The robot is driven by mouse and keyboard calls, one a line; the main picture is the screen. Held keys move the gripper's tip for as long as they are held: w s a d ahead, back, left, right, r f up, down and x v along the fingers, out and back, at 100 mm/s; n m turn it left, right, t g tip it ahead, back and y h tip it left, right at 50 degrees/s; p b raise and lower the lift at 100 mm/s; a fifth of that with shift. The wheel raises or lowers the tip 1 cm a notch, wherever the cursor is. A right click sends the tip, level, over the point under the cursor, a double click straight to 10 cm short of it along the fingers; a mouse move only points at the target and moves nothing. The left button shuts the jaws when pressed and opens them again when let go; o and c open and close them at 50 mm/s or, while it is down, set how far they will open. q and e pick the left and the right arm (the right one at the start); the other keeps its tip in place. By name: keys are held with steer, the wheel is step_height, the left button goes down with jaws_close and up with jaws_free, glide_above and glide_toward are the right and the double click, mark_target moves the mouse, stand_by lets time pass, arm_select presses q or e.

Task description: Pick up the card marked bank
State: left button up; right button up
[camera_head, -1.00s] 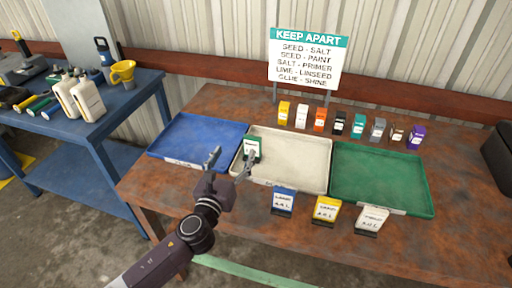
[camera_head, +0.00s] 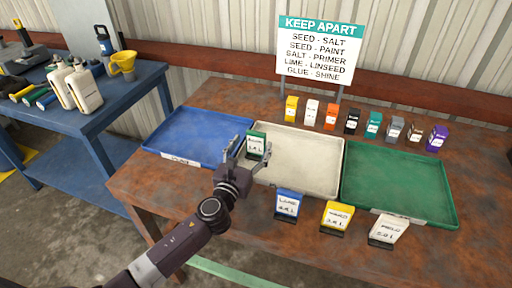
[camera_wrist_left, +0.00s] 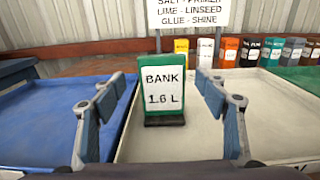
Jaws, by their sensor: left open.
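The card marked BANK 1.6 L (camera_wrist_left: 164,90) is white with a green frame and a dark foot. It stands upright at the left end of the cream tray (camera_wrist_left: 245,135), near the blue tray. In the head view the card (camera_head: 256,145) shows just beyond my left gripper (camera_head: 245,150). In the left wrist view my left gripper (camera_wrist_left: 160,110) is open, with one finger on each side of the card and gaps between. Whether the fingertips reach past the card I cannot tell. My right gripper is not in view.
The blue tray (camera_head: 209,116) is at left and the green tray (camera_head: 440,218) at right. Cards for LAMB (camera_head: 288,203) and others stand along the front. Several small coloured containers stand behind the trays, under the KEEP APART sign (camera_head: 318,48).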

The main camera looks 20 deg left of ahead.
mark_target(255, 140)
arm_select(q)
steer(key=w, duration=0.3)
steer(key=shift+w+d, duration=0.25)
steer(key=shift+w, duration=0.05)
steer(key=shift+s, duration=0.1)
steer(key=c, duration=1.3)
steer(key=shift+r, duration=0.1)
